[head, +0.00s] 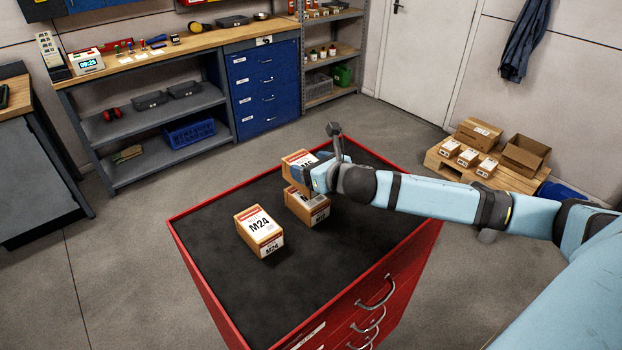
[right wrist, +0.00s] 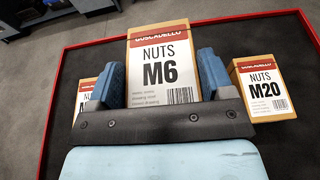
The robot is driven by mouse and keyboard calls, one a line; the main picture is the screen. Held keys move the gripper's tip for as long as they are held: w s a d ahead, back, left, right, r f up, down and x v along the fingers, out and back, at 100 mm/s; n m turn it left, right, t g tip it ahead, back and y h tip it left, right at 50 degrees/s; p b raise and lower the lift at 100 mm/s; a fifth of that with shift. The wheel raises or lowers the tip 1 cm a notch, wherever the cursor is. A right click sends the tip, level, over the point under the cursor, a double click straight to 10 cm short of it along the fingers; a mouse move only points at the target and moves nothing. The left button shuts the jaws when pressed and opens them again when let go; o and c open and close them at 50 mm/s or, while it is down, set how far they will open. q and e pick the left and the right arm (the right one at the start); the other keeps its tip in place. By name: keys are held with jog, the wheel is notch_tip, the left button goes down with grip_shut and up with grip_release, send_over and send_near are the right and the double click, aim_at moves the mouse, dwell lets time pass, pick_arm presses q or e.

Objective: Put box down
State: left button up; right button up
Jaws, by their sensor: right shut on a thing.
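My right gripper (head: 318,176) is shut on a cardboard box (head: 294,176) with a white and red label. In the right wrist view this box reads NUTS M6 (right wrist: 162,66), with one blue finger on each side. It is over the black top of the red cabinet (head: 207,254); whether it touches anything below is hidden. In the head view it overlaps the M20 nut box (head: 303,208), which stands apart on the right in the right wrist view (right wrist: 262,90). The M24 box (head: 261,231) stands on the cabinet top nearer the front left. My left gripper is not in view.
The front and left of the cabinet top are bare. Its red rim (head: 204,299) borders the mat. A pallet (head: 446,173) with several boxes stands at the right. A workbench (head: 150,63) and shelves (head: 330,50) line the back wall.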

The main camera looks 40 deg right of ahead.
jog(key=shift+f, duration=1.85)
jog(key=o, duration=1.2)
jog(key=shift+f, duration=0.15)
jog(key=shift+s, duration=0.2)
jog(key=v, duration=0.4)
jog(key=b+v, duration=0.1)
jog(key=v, duration=0.6)
jog(key=shift+s+r+b, duration=0.3)
jog(key=shift+r, duration=0.05)
